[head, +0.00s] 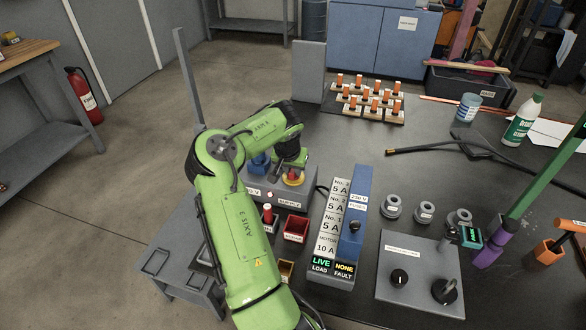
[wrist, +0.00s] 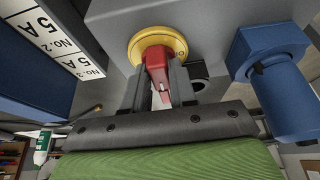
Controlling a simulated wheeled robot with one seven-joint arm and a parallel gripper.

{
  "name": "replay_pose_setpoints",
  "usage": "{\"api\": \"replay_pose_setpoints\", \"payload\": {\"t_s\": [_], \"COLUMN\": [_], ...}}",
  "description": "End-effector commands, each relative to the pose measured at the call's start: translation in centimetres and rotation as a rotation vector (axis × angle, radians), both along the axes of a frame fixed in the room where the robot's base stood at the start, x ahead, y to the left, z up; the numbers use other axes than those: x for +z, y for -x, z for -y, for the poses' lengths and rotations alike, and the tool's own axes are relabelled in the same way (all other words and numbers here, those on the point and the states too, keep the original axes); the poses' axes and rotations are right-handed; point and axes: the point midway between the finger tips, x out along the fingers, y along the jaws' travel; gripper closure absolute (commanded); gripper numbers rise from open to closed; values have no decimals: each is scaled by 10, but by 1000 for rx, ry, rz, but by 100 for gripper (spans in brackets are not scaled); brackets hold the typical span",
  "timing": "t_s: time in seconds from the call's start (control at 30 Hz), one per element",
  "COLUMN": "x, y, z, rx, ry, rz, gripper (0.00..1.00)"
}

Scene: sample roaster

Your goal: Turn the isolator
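The isolator is a red handle (wrist: 157,68) on a round yellow plate (wrist: 150,46), fixed to the grey supply box (wrist: 205,22). In the head view the yellow plate (head: 293,178) shows on top of the supply box, with part of the red handle beneath my gripper. My gripper (wrist: 160,78) has one finger on each side of the red handle, and both fingers seem to touch it. In the head view my green arm and wrist hide much of the handle and the fingertips (head: 291,172).
A blue plug-like part (wrist: 278,85) sits close beside the isolator. The fuse panel (head: 334,230) stands to the right of the supply box. A red bin (head: 296,229) lies in front, and a grey control box (head: 420,275) further right.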

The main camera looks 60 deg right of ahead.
Motion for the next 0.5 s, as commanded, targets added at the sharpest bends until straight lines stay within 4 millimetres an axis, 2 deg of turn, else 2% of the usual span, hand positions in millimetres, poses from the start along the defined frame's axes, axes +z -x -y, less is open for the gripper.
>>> {"api": "replay_pose_setpoints", "payload": {"t_s": [0.5], "x": [0], "y": [0], "z": [0], "rx": [10], "ry": [0], "rz": [0], "gripper": [100]}}
